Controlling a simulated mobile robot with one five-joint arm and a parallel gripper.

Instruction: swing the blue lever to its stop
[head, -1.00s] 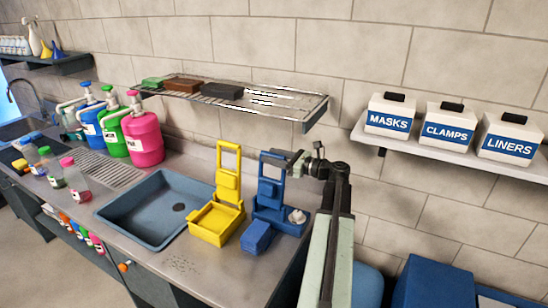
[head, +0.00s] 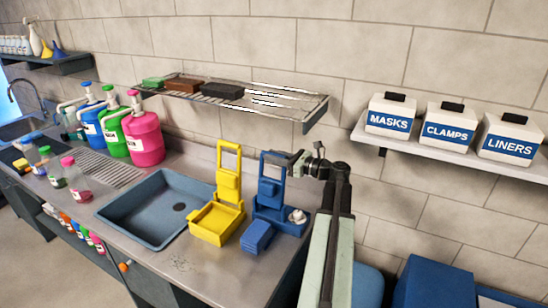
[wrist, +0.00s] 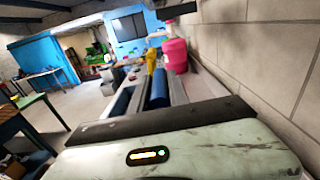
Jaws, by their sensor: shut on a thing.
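The blue lever (head: 271,171) is an upright open frame on a blue base unit (head: 290,225) at the counter's right end. My gripper (head: 288,159) is at the lever's upper right side in the head view, shut on it. The exact contact is too small to see there. In the wrist view, blue bars (wrist: 160,89) show between and beside the grey fingers of my gripper (wrist: 157,92). A blue block (head: 257,237) sits at the front of the base, and a small white knob (head: 297,216) at its right.
A similar yellow unit (head: 217,222) with an upright yellow lever stands close on the left, beside the sink (head: 152,212). A wire shelf (head: 270,101) hangs above. A wall shelf (head: 440,154) with labelled boxes is to the right.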

